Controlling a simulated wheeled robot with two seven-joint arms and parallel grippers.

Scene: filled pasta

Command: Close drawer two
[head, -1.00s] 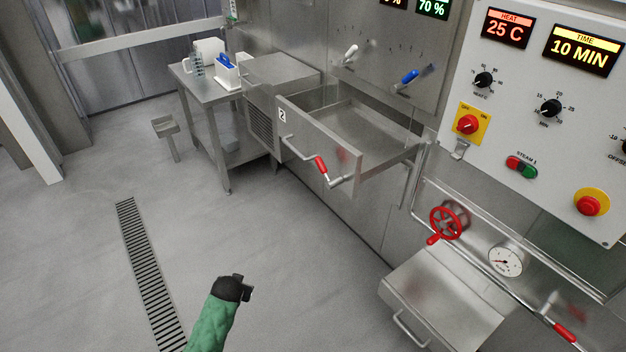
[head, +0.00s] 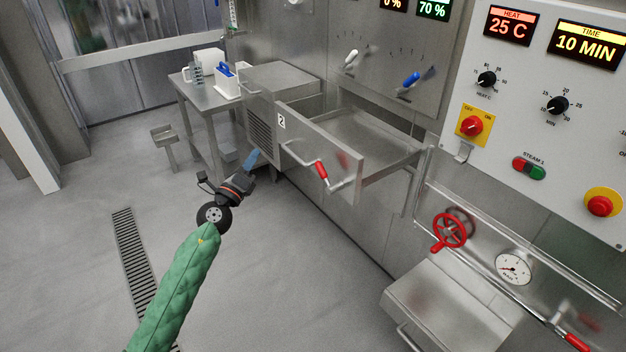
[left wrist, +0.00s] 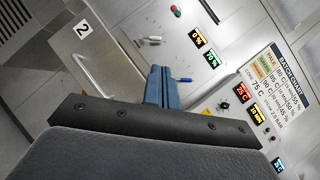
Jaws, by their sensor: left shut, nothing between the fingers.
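Drawer two (head: 315,142), a steel drawer with a "2" label on its front, stands pulled out from the cabinet in the head view. My right gripper is not in view.
A steel side table (head: 200,92) with containers stands left of the drawer. A red valve wheel (head: 449,230), a gauge (head: 514,268) and a lower steel box (head: 445,300) are at the right. The floor (head: 280,290) before the drawer is clear.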

